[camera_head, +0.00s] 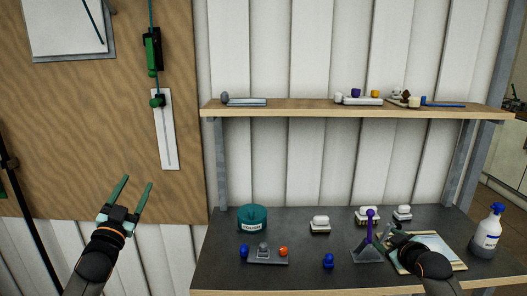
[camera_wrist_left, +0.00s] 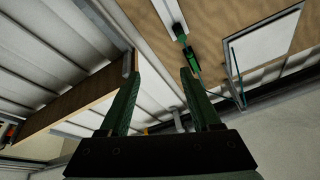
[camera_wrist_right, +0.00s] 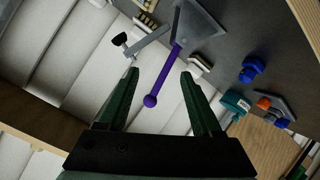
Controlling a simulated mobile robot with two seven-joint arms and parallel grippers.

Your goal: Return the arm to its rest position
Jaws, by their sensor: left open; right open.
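My left gripper (camera_head: 132,196) is raised in front of the wooden board at the left, its green fingers spread and nothing between them. In the left wrist view its fingers (camera_wrist_left: 157,95) are also apart and empty. My right gripper (camera_head: 385,237) is over the right part of the dark bench, partly hidden by its own wrist. In the right wrist view its fingers (camera_wrist_right: 158,88) are apart. A purple rod with a ball end (camera_wrist_right: 163,75) shows between and beyond them. The rod stands up from a grey base (camera_head: 368,252) on the bench; I cannot tell whether the fingers touch it.
The dark bench (camera_head: 220,270) holds a teal tin (camera_head: 252,218), white blocks (camera_head: 320,223), blue pieces (camera_head: 328,261) and a spray bottle (camera_head: 487,232). A wooden shelf (camera_head: 300,108) with small items runs above. A green-and-black fitting (camera_head: 153,50) hangs on the board.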

